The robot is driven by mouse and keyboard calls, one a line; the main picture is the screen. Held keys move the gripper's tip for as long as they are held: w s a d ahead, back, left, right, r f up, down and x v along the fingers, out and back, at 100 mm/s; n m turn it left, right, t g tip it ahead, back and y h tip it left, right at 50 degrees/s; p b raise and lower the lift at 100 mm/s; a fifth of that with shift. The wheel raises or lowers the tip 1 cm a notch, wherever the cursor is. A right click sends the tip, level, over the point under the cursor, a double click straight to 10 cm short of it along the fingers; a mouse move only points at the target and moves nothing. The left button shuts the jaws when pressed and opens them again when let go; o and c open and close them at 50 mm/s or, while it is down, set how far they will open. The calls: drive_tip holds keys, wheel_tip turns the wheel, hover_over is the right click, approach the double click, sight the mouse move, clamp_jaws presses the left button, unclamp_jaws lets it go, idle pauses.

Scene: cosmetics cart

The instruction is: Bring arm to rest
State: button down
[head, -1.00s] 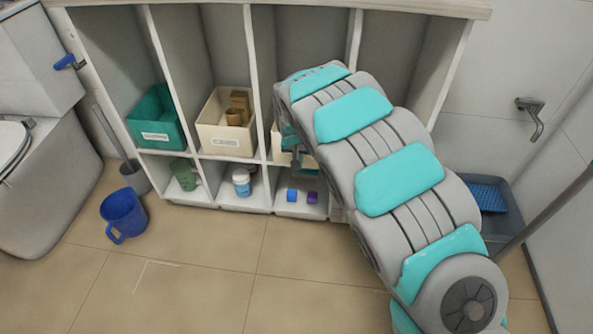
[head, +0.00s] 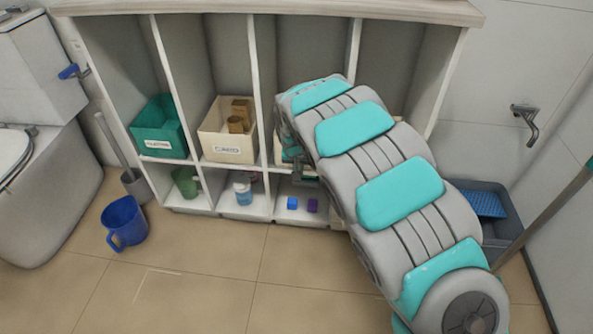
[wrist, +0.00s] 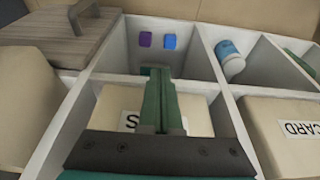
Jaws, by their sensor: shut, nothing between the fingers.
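My gripper (head: 305,181) is in front of the shelf unit in the head view, mostly hidden behind my own arm. In the wrist view my gripper (wrist: 158,72) has its green fingers together, with nothing between them. They extend over a cream bin (wrist: 198,112) with a partly covered label, toward the lower compartment holding a purple cube (wrist: 145,39) and a blue cube (wrist: 169,41). The blue cube (head: 292,203) and purple cube (head: 312,205) also show in the head view, below the gripper. My arm arches from lower right to the shelf.
The shelf (head: 265,70) also holds a teal bin (head: 158,128), a cream bin (head: 222,150), a green cup (head: 185,182) and a white-blue jar (head: 243,190). A blue mug (head: 123,222) stands on the floor. A grey tub (head: 500,230) is at right. Floor in front is clear.

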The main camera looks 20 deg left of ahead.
drive_tip(key=s+a+v, duration=0.1)
drive_tip(key=v, duration=0.9)
drive_tip(key=s+d+r+m+g+h, duration=0.1)
drive_tip(key=s+d+r, duration=0.2)
drive_tip(key=d, duration=0.7)
drive_tip(key=s+d+r+m, duration=0.1)
drive_tip(key=s+d+r, duration=0.15)
drive_tip(key=d, duration=0.65)
drive_tip(key=s+d+r+m+g+h, duration=0.1)
drive_tip(key=s+d+r, duration=0.25)
drive_tip(key=d, duration=0.65)
drive_tip(key=s+d+g, duration=0.1)
drive_tip(key=s+d, duration=0.3)
drive_tip(key=s, duration=0.4)
drive_tip(key=s+d+f+g, duration=0.1)
drive_tip(key=s+d, duration=0.3)
drive_tip(key=s, duration=0.5)
drive_tip(key=s+d+g+y, duration=0.1)
drive_tip(key=s+d, duration=0.2)
drive_tip(key=s, duration=0.6)
drive_tip(key=shift+s+d+f, duration=0.2)
drive_tip(key=shift+d, duration=0.2)
